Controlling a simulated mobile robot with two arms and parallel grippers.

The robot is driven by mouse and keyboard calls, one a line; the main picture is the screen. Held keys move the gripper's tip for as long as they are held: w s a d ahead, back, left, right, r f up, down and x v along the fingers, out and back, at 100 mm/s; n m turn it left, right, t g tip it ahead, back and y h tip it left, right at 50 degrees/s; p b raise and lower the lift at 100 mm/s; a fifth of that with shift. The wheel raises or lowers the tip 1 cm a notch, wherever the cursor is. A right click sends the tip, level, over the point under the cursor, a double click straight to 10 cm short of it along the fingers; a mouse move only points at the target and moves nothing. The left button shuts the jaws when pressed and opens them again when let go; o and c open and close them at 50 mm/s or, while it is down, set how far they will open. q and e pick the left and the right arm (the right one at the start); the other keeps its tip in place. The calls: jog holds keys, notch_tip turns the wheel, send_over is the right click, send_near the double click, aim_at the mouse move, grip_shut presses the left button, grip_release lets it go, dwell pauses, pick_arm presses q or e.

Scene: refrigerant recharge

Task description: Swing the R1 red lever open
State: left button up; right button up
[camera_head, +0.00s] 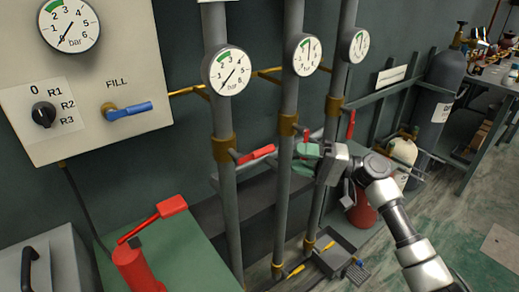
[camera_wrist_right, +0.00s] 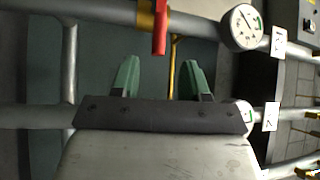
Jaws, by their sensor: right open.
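A red lever (camera_head: 256,154) sticks out sideways from the leftmost grey pipe. Another red lever (camera_head: 351,125) stands upright at the rightmost pipe. No R1 tag is readable on the pipes, so I cannot tell which lever is R1. My right gripper (camera_head: 307,158) is by the middle pipe, to the right of the sideways lever, its green fingers apart. In the right wrist view the gripper (camera_wrist_right: 160,82) is open and empty, and a red lever (camera_wrist_right: 160,30) hangs from a pipe just beyond the fingertips. My left gripper is not in view.
A panel (camera_head: 84,95) with a selector and blue FILL handle (camera_head: 129,110) is at left. A red pump (camera_head: 137,272) with a long handle stands on a green surface at lower left. A grey cylinder (camera_head: 437,95) stands at right.

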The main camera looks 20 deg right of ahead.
aim_at(270, 152)
jog(key=p+x, duration=0.1)
jog(key=x, duration=0.8)
jog(key=shift+w+a+p, duration=0.1)
jog(key=shift+w+p, duration=0.05)
jog(key=shift+p, duration=0.15)
jog(key=shift+c, duration=0.3)
grip_shut()
